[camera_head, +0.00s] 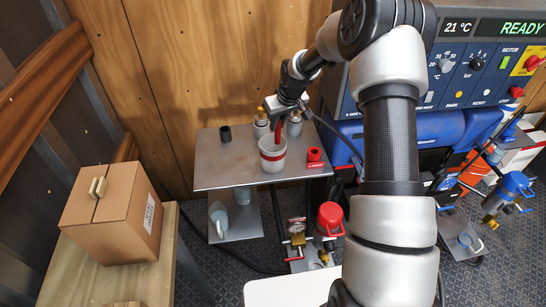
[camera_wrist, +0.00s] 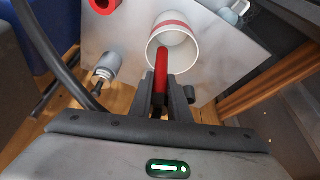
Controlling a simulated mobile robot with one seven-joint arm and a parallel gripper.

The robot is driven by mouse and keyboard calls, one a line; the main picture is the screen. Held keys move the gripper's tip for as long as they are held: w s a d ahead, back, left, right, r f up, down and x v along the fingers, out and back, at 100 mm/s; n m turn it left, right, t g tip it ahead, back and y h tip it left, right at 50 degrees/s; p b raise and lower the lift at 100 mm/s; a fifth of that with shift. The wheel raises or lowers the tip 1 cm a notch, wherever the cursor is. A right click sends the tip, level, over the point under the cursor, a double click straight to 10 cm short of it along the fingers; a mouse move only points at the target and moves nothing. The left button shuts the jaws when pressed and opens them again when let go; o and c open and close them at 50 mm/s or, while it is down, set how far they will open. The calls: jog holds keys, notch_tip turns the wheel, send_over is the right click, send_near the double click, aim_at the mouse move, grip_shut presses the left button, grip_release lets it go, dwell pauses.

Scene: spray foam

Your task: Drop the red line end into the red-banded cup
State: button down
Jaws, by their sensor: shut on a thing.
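The red-banded cup (camera_head: 272,163) stands upright on a grey metal table. It is white, with its open mouth toward me in the wrist view (camera_wrist: 187,42). My gripper (camera_head: 284,112) is shut on the red line end (camera_head: 278,132), a slim red piece that points down toward the cup. In the wrist view the red line end (camera_wrist: 161,72) sticks out between my gripper's fingers (camera_wrist: 168,88) and overlaps the cup's near rim. I cannot tell whether its tip is inside the mouth or just above it.
The grey table (camera_head: 222,173) also holds a red fitting (camera_head: 314,156) right of the cup, a dark cylinder (camera_head: 225,133) on the left and two small canisters (camera_head: 261,124) (camera_head: 295,124) behind. A control panel (camera_head: 470,70) stands at right, a cardboard box (camera_head: 115,215) at left.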

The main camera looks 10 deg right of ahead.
jog(key=shift+f+b, duration=0.6)
jog(key=shift+f, duration=1.3)
jog(key=c, duration=1.6)
grip_release()
jog(key=shift+b+v, duration=0.35)
jog(key=shift+v, duration=8.4)
